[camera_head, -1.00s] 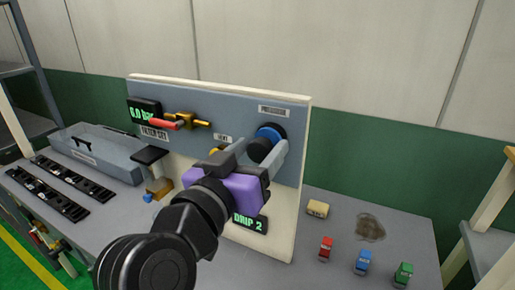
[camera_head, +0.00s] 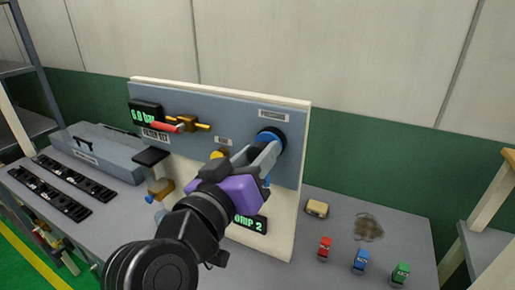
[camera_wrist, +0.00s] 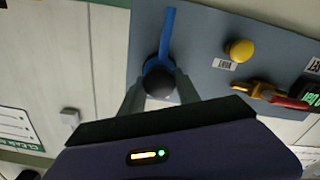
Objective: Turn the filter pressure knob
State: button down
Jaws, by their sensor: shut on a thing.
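The pressure knob is black with a blue ring (camera_head: 271,136) and sits on the upper right of the grey panel, under a pale label. It also shows in the wrist view as a dark round knob (camera_wrist: 160,84) with a blue strip (camera_wrist: 168,38) running up from it. My gripper (camera_head: 268,150) reaches it from the front, rolled over. In the wrist view my gripper (camera_wrist: 158,88) has one finger on each side of the knob and is shut on it. The fingers hide part of the knob in the head view. A green display (camera_head: 143,113) reads about 6.0 bar.
A red-handled brass valve (camera_head: 180,125) and a yellow vent button (camera_head: 218,154) stick out left of the knob. Red (camera_head: 324,248), blue (camera_head: 361,260) and green (camera_head: 400,273) clips stand at the bench's right, near a tan block (camera_head: 317,208). A grey tray (camera_head: 110,160) lies left.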

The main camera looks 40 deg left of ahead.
jog(key=shift+n+p, duration=0.95)
jog(key=shift+n, duration=0.65)
jog(key=c, duration=0.9)
grip_release()
jog(key=shift+s, duration=0.15)
jog(key=shift+b+v, duration=1)
jog(key=shift+v, duration=2.8)
